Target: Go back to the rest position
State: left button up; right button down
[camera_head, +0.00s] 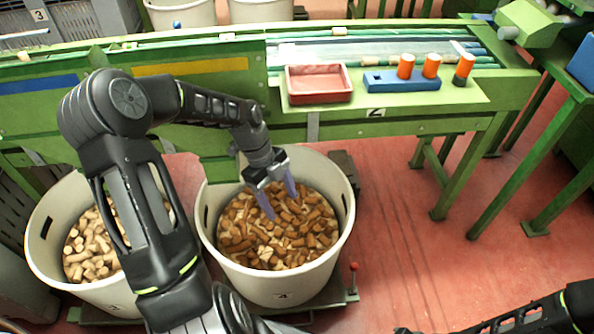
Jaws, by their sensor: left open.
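My left gripper (277,197) is open, with its two bluish fingers pointing down over the bin of darker corks (240,277). The fingers overlap the corks (285,238) in the picture, and I cannot tell whether they touch them. No cork shows clearly between the fingers. My left arm reaches in from the lower left and crosses in front of a second bin (48,268) of paler corks (88,250), hiding part of it. Part of my right arm (545,315) shows at the lower right corner. Its gripper is not in view.
A green sorting machine (420,129) runs along the back. On its shelf are a red tray (318,84) and a blue block (390,83) with orange cylinders (431,66). Red floor (405,240) to the right is clear.

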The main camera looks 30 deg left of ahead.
pick_arm(q)
jog(key=s+d+f+n+h+p, duration=0.1)
jog(key=d+f+n, duration=0.3)
jog(key=d, duration=0.4)
jog(key=s+d+f+n, duration=0.1)
jog(key=d+f+n, duration=0.35)
jog(key=d, duration=0.35)
jog(key=s+d+f+n, duration=0.3)
jog(key=s+d+n, duration=0.1)
jog(key=s+n, duration=0.2)
jog(key=s+d+f+n+t+y, duration=0.1)
jog(key=s+d+f+n, duration=0.3)
jog(key=s+d+n, duration=0.1)
jog(key=shift+s+n+p, duration=0.45)
jog(key=shift+s+n, duration=0.3)
jog(key=shift+n, duration=0.2)
